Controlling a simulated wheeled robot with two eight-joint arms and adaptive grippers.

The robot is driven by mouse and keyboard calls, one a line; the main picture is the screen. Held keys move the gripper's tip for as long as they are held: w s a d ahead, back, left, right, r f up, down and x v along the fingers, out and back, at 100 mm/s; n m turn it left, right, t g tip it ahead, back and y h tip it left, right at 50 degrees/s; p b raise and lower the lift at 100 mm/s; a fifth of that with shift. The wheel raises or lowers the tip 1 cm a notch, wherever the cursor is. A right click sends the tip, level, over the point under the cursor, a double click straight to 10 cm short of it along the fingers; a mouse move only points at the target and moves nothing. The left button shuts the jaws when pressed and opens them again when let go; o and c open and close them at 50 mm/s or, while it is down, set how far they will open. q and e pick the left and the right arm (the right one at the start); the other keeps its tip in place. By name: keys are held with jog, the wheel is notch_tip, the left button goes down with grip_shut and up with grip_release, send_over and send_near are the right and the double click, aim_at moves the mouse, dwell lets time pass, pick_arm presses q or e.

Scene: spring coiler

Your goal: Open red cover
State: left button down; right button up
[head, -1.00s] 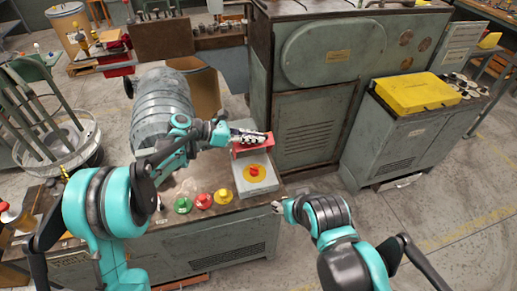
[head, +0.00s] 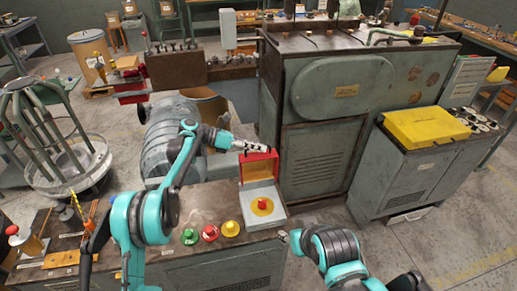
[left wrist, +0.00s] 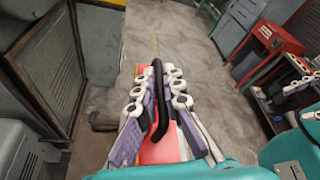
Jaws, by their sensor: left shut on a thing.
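The red cover (head: 260,168) stands raised at the back of a small grey box (head: 280,206), its inner side facing the front. Inside the open box a red button (head: 262,204) on a yellow disc is exposed. My left gripper (head: 262,147) is at the top edge of the cover. In the left wrist view the left gripper (left wrist: 155,95) is shut around the cover's black handle (left wrist: 155,100), with the red of the cover (left wrist: 160,150) below it. My right gripper (head: 297,238) is low, right of the box and apart from it; its fingers are too small to read.
Green (head: 190,236), red (head: 209,232) and yellow (head: 230,228) buttons sit on the bench top left of the box. A tall grey machine (head: 320,130) stands close behind and right. A yellow case (head: 425,128) lies on a cabinet at right. Open floor lies front right.

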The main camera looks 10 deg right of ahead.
pick_arm(q)
jog(key=c, duration=1.6)
grip_release()
jog(key=shift+f, duration=0.1)
jog(key=shift+c, duration=0.2)
jog(key=v, duration=1.2)
